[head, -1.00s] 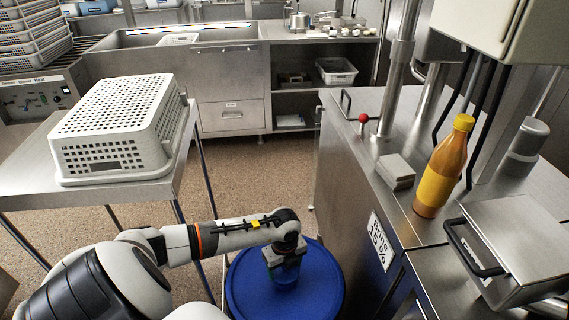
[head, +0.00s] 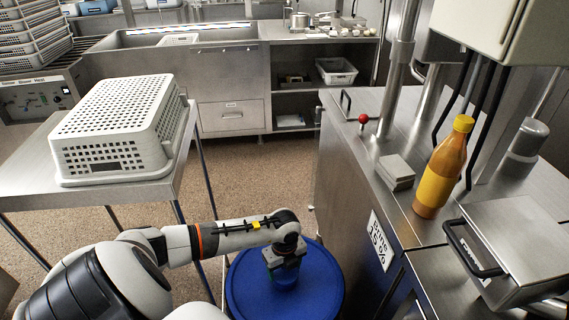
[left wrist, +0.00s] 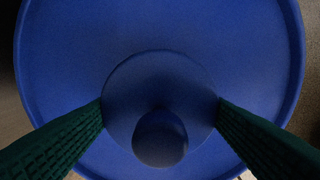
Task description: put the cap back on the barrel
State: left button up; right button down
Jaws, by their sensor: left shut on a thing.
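The blue barrel (head: 318,290) stands on the floor between the left table and the right counter, its round blue top facing up. My left gripper (head: 286,279) points down over the barrel top and is shut on the blue cap. In the left wrist view the cap (left wrist: 160,80) is a round blue disc with a darker round part at its lower middle, between the two green fingers. The barrel top (left wrist: 70,60) fills the view behind it. The cap's underside is hidden, and I cannot tell whether it touches the barrel. My right gripper is not in view.
A white perforated basket (head: 115,125) lies upside down on the left steel table. The steel counter (head: 345,170) at right carries an orange bottle (head: 440,170), a grey block (head: 396,170) and a handled steel box (head: 515,245). Brown floor (head: 250,180) is open beyond the barrel.

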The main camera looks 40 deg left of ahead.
pick_arm(q)
jog(key=o, duration=1)
jog(key=shift+o, duration=0.6)
jog(key=shift+r+p, duration=3.25)
jog(key=shift+r, duration=0.3)
jog(key=shift+c, duration=0.2)
grip_shut()
